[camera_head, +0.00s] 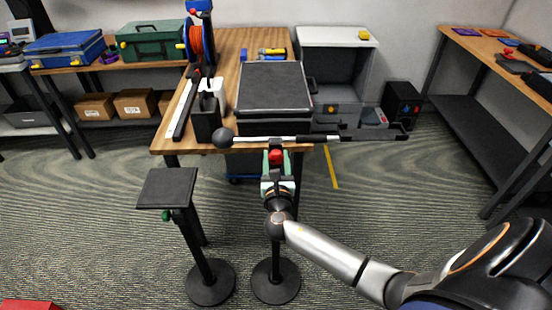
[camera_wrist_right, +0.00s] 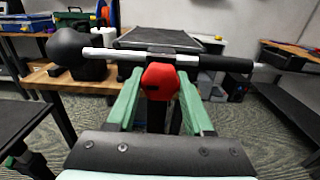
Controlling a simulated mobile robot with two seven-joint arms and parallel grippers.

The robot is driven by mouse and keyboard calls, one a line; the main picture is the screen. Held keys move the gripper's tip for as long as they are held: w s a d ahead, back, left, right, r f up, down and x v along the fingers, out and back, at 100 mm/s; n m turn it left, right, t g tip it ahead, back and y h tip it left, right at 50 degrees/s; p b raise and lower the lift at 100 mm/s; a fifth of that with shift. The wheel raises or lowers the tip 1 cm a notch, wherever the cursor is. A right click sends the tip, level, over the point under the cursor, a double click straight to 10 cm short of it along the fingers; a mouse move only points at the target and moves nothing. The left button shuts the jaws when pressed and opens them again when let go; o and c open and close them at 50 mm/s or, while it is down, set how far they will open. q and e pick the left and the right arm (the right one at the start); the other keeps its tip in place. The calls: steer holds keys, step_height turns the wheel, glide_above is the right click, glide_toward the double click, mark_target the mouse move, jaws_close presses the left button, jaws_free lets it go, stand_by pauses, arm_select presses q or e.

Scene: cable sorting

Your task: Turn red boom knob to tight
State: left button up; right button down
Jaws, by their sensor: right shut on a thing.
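The red boom knob (camera_wrist_right: 160,82) sits just below the boom (camera_wrist_right: 105,53), between the two green fingers of my right gripper (camera_wrist_right: 161,112) in the right wrist view. In the head view the red knob (camera_head: 276,156) shows at the top of the stand (camera_head: 275,272), and my right gripper (camera_head: 277,172) reaches up to it from below. The right gripper is shut on the knob. The boom is a roughly level bar with a black ball at its left end and a dark grip to the right. The knob's marking is too small to read. My left gripper is not in view.
A stand with a flat black top (camera_head: 167,188) is left of the boom stand. Behind is a wooden table (camera_head: 172,135) with a black case (camera_head: 274,88) and a cable reel (camera_head: 201,42). A grey cabinet (camera_head: 338,65) stands right of it. Open floor lies to the right.

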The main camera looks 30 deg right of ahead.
steer(key=shift+f+m, duration=0.1)
steer(key=shift+m, duration=0.2)
steer(key=m+b, duration=0.2)
steer(key=m, duration=0.1)
steer(key=shift+f, duration=0.1)
steer(key=m+b, duration=0.3)
steer(key=m, duration=0.2)
steer(key=shift+a+b, duration=0.1)
steer(key=shift+b, duration=0.2)
steer(key=m+b, duration=0.3)
steer(key=m, duration=0.2)
steer(key=shift+m, duration=0.4)
steer(key=m+b, duration=0.1)
steer(key=m, duration=0.1)
steer(key=shift+m+b, duration=0.3)
steer(key=shift+b, duration=0.05)
steer(key=shift+r+m, duration=0.2)
steer(key=shift+m, duration=0.4)
